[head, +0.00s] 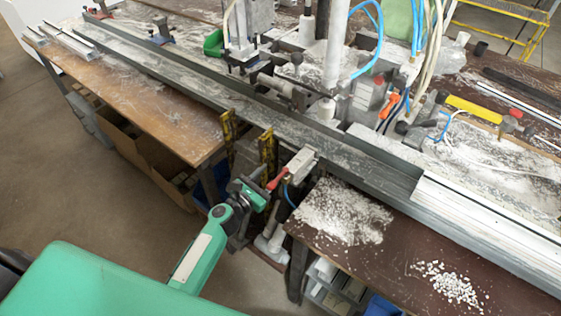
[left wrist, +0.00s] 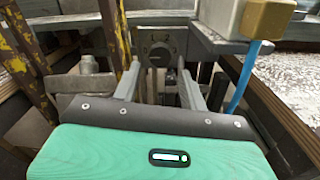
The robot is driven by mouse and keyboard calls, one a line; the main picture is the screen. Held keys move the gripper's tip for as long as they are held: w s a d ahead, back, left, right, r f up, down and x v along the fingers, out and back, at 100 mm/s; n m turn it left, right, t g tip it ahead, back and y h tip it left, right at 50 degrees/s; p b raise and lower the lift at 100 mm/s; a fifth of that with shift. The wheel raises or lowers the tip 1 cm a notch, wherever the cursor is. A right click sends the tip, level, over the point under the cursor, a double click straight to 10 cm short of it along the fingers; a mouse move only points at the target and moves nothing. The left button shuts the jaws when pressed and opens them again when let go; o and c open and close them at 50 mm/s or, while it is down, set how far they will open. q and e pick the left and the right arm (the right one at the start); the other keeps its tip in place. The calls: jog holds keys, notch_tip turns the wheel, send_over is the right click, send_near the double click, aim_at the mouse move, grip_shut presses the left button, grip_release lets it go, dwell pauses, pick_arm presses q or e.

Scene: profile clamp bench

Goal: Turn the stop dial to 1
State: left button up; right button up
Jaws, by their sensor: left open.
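The stop dial (left wrist: 160,52) is in the left wrist view, a dark round knob on a grey plate with small pale marks around it. My left gripper (left wrist: 160,80) is open, with one finger on each side below the dial. The gap between the fingers looks empty, and I cannot tell whether they touch the knob. In the head view my left gripper (head: 254,190) is at the bench's front edge, by the clamp parts. I cannot make out the dial there. My right gripper is not in view.
A grey box with a brass-coloured block (left wrist: 270,18) and a blue hose (left wrist: 243,80) stand right of the gripper. Yellow-black posts (head: 266,150) and a red-tipped lever (head: 277,179) are close by. A long metal channel (head: 385,165) runs along the bench behind.

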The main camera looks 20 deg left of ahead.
aim_at(282, 162)
pick_arm(q)
jog(key=shift+x, duration=3.15)
jog(key=c, duration=0.7)
